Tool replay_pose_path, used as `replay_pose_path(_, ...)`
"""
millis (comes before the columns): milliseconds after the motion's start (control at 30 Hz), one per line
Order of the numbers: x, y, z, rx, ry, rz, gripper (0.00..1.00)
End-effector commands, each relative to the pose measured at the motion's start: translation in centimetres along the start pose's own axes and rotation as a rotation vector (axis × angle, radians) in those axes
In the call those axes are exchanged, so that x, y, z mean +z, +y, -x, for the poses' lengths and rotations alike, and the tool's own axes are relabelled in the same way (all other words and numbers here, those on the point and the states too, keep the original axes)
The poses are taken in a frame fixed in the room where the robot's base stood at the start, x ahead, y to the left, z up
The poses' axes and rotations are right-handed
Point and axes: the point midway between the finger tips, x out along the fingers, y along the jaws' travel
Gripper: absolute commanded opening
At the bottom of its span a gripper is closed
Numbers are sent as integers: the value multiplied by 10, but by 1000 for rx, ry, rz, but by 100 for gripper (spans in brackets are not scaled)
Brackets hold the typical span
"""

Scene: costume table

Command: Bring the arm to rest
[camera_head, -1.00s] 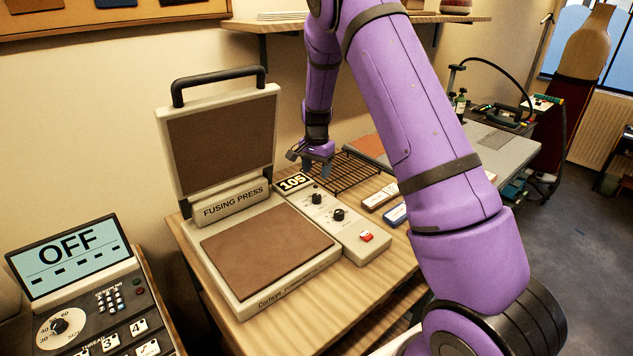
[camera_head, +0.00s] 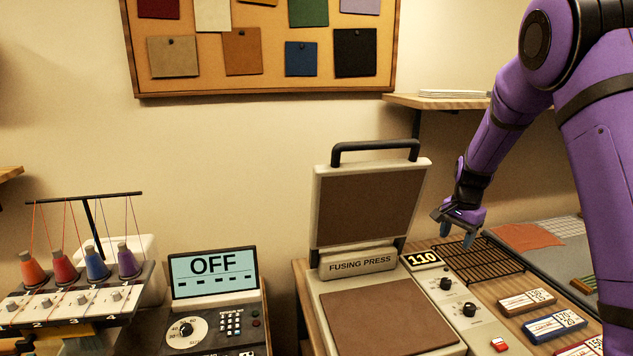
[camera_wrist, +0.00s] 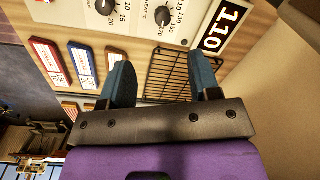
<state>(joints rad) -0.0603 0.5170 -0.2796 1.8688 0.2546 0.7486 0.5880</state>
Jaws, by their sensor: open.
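My gripper (camera_head: 458,232) hangs at the end of my purple arm, above the wire rack and to the right of the fusing press. In the wrist view its two blue fingers (camera_wrist: 160,85) stand apart with nothing between them. The fusing press (camera_head: 372,262) is open, its lid upright and its brown lower plate bare. Its control panel display (camera_head: 421,258) reads 110. The wire rack (camera_head: 478,262) is empty and also shows in the wrist view (camera_wrist: 168,72) beyond the fingers.
Several labelled blocks, one blue (camera_head: 554,326), lie right of the press panel. A console screen (camera_head: 213,271) reading OFF and a thread stand (camera_head: 85,300) with coloured spools are at left. A shelf (camera_head: 436,102) and a pinboard (camera_head: 265,88) are on the wall.

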Motion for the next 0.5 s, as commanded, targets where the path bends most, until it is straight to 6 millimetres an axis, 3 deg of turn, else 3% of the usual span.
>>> replay_pose_path(33,9,4,22,-22,5,28,57)
replay_pose_path(100,22,10,45,-44,8,72,57)
replay_pose_path(500,102,64,156,-147,66,333,57)
